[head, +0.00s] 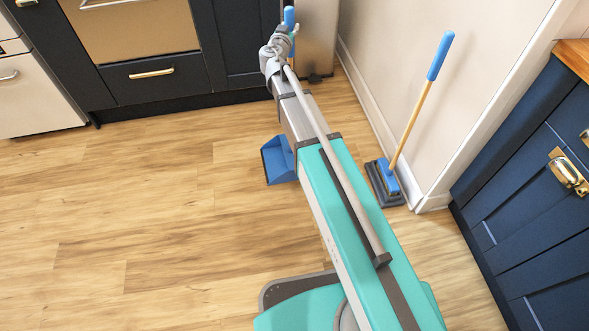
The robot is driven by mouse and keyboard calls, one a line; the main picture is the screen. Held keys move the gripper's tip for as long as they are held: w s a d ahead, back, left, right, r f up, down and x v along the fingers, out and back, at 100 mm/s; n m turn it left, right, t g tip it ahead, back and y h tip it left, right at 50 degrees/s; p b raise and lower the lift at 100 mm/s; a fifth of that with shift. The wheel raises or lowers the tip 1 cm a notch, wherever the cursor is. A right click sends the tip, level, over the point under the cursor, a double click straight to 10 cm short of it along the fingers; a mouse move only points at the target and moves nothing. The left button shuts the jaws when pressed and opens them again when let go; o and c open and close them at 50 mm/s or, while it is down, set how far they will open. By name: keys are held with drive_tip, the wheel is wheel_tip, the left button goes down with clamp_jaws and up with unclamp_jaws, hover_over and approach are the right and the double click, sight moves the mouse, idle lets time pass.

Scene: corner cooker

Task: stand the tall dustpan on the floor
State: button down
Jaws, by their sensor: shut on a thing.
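The tall dustpan shows in two parts in the head view: its blue pan (279,161) left of my arm and the blue top of its handle (290,16) above my wrist. My arm hides the shaft between them. My gripper (292,31) is at the far end of the arm, shut on the dustpan's handle near its top; the fingers are small and partly hidden. The dustpan looks roughly upright. I cannot tell whether the pan touches the floor.
A broom (411,120) with a blue grip leans against the wall (400,45) right of my arm. Dark cabinets (150,73) stand at the back and blue cabinets (530,210) at the right. The wooden floor (130,220) on the left is clear.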

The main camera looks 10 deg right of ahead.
drive_tip(key=shift+d+r, duration=0.1)
drive_tip(key=shift+d, duration=0.05)
drive_tip(key=shift+r+p, duration=0.35)
drive_tip(key=shift+p, duration=0.1)
wheel_tip(320, 180, up, 21)
drive_tip(key=p, duration=2)
drive_tip(key=shift+p, duration=0.4)
drive_tip(key=shift+f, duration=0.15)
